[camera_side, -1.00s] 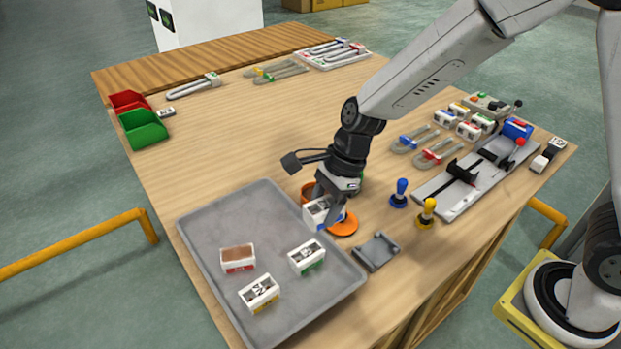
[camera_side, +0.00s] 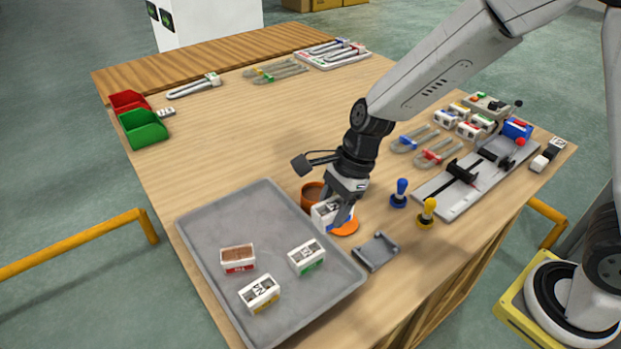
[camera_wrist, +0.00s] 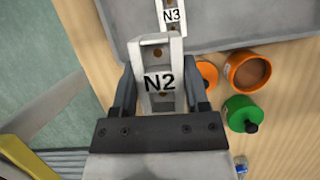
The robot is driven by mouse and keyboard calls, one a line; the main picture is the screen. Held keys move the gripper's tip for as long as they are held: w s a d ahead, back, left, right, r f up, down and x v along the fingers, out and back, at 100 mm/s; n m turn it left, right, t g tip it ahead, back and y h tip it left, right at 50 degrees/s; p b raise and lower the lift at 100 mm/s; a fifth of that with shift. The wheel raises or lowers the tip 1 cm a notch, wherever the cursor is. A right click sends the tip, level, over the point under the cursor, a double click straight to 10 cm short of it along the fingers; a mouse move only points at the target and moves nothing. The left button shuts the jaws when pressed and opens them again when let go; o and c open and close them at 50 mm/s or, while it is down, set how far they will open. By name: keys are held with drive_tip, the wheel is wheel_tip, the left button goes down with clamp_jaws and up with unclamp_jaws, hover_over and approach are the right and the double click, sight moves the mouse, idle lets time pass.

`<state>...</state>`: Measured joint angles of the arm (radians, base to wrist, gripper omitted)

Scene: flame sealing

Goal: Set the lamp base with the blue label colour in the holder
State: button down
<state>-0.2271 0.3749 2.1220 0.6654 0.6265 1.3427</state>
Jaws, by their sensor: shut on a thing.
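My gripper (camera_side: 337,214) is shut on a white lamp base (camera_side: 323,214) with a blue edge, which shows N2 in the wrist view (camera_wrist: 160,84). The base is held near the orange pot and disc, right of the tray. The holder seems to be the grey bracket (camera_side: 376,251) on the table front, empty and apart from the base. The grey tray (camera_side: 215,219) holds three other bases: red-labelled (camera_side: 238,259), green-labelled (camera_side: 307,258) and yellow-labelled (camera_side: 260,294). A base marked N3 (camera_wrist: 172,18) shows beyond the held one.
An orange pot (camera_side: 312,195) and orange disc (camera_side: 346,228) lie close to my gripper. A blue-handled stamp (camera_side: 399,194) and a yellow one (camera_side: 427,212) stand right of it. A long grey fixture (camera_side: 455,182) lies farther right. The table's far middle is clear.

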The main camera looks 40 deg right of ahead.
drive_tip(key=s+d+f+n, duration=0.1)
drive_tip(key=s+d+f, duration=0.3)
drive_tip(key=d, duration=0.5)
drive_tip(key=shift+s+f, duration=0.4)
drive_tip(key=shift+d+f, duration=0.1)
drive_tip(key=shift+f, duration=0.1)
drive_tip(key=shift+f, duration=3.35)
unclamp_jaws()
